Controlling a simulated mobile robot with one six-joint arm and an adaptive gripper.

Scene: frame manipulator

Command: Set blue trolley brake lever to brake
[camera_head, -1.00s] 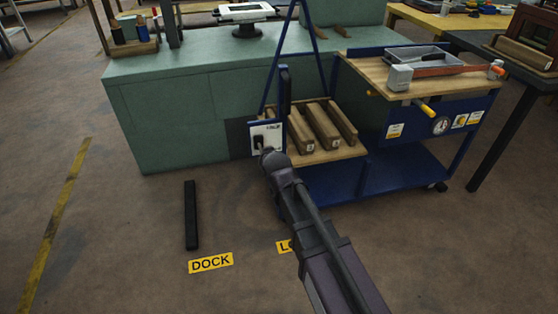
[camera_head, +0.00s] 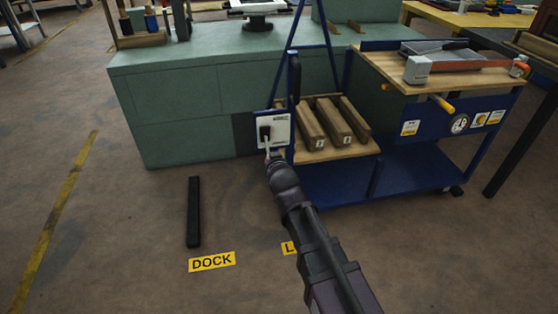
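The blue trolley (camera_head: 395,172) stands right of the picture's middle, beside the green cabinet. A white plate (camera_head: 281,128) with a small dark block (camera_head: 264,132) is fixed at the trolley's left end. A thin pale lever-like piece (camera_head: 267,147) shows just below the block, close to my arm's end. My gripper (camera_head: 270,160) is at the lower edge of the plate. The arm hides its fingers, so I cannot tell whether they are open or touching the lever. The plate's print is too small to read.
Wooden blocks (camera_head: 334,124) lie on the trolley's low shelf. Its upper top (camera_head: 392,66) carries a grey tray and an orange-and-grey tool. A black bar (camera_head: 193,212) and a yellow DOCK label (camera_head: 212,262) are on the floor.

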